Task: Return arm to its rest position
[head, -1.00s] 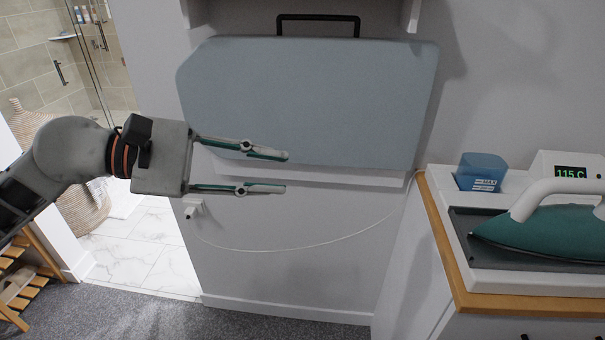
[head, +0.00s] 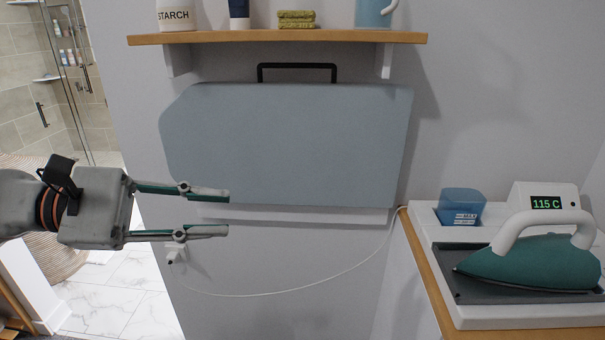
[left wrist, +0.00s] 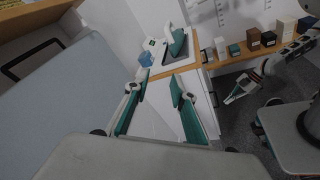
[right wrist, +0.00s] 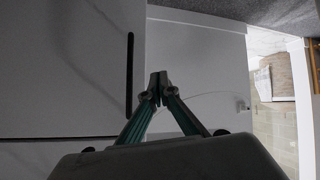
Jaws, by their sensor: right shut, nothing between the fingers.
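My left gripper (head: 228,213) is open and empty in the head view, its fingers pointing right. It overlaps the lower left edge of the folded grey-blue ironing board (head: 290,145); I cannot tell how far in front of the board it is. In the left wrist view my left gripper (left wrist: 159,84) also shows spread fingers with nothing between them. My right gripper is outside the head view.
A teal iron (head: 530,262) rests on its base on the counter (head: 425,265) at the right, beside a blue water tank (head: 461,205). A wooden shelf (head: 280,38) holds several items above the board. A white cord (head: 290,294) hangs below it. A glass shower stands at the left.

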